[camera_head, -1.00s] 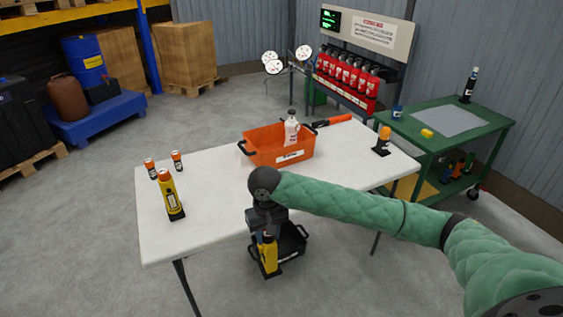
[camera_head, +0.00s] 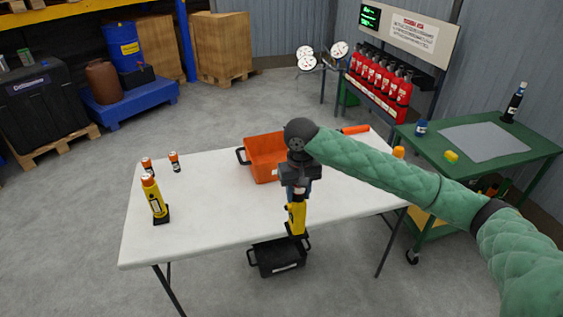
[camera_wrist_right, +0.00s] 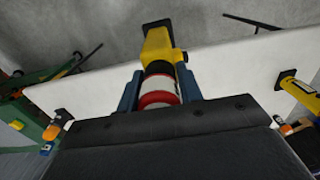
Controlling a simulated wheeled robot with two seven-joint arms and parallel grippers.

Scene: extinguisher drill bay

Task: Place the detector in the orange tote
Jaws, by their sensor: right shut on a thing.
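My right gripper (camera_head: 298,185) is shut on a yellow detector (camera_head: 296,216) with a dark foot, held upright near the table's front edge. In the right wrist view the detector (camera_wrist_right: 159,45) sticks out beyond the fingers, with a black part and a red-and-white band between them. The orange tote (camera_head: 262,158) stands on the table behind my right gripper, which hides its right part. A similar yellow device (camera_head: 154,198) with an orange top stands at the table's left. My left gripper is not in view.
A green cart (camera_head: 535,150) stands at the right. The table's middle left is clear.

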